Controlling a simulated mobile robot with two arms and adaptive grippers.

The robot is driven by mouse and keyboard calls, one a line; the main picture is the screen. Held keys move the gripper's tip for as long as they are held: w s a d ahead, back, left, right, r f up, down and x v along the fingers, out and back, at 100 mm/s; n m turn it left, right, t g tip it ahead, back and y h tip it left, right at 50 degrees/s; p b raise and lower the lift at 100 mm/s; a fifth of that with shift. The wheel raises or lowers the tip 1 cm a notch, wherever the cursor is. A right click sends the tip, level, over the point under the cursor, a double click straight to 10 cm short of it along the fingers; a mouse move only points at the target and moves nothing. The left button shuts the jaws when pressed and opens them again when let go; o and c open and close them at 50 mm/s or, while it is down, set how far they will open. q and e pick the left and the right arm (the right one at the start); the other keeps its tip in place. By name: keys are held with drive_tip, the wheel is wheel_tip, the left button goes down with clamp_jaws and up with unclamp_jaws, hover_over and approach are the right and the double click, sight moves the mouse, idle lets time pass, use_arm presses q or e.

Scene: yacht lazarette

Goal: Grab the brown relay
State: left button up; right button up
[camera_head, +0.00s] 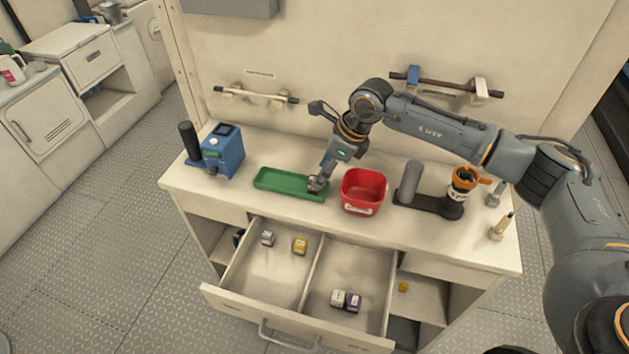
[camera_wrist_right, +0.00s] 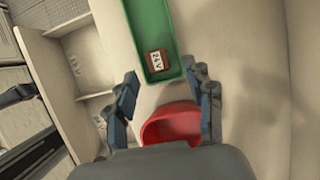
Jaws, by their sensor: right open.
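The brown relay (camera_wrist_right: 157,61) is a small block with a white top label reading "24V". In the right wrist view it lies in the green tray (camera_wrist_right: 146,25), near the tray's end by the red bin. In the head view the green tray (camera_head: 280,182) lies on the bench top, and my right gripper hides the relay. My right gripper (camera_head: 318,184) is over the tray's right end. In the wrist view its two fingers (camera_wrist_right: 167,88) are apart with nothing between them, and the relay shows just beyond the tips. My left gripper is not in view.
A red bin (camera_head: 363,186) stands right of the tray, close to my right gripper. A blue device (camera_head: 222,152) stands at the left. A dark stand (camera_head: 428,203) is at the right. The open drawer (camera_head: 275,283) below holds several small relays.

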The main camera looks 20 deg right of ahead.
drive_tip(key=x, duration=0.2)
drive_tip(key=p+x, duration=0.1)
drive_tip(key=shift+w+a+f, duration=0.2)
drive_tip(key=shift+a, duration=0.15)
drive_tip(key=c, duration=1.1)
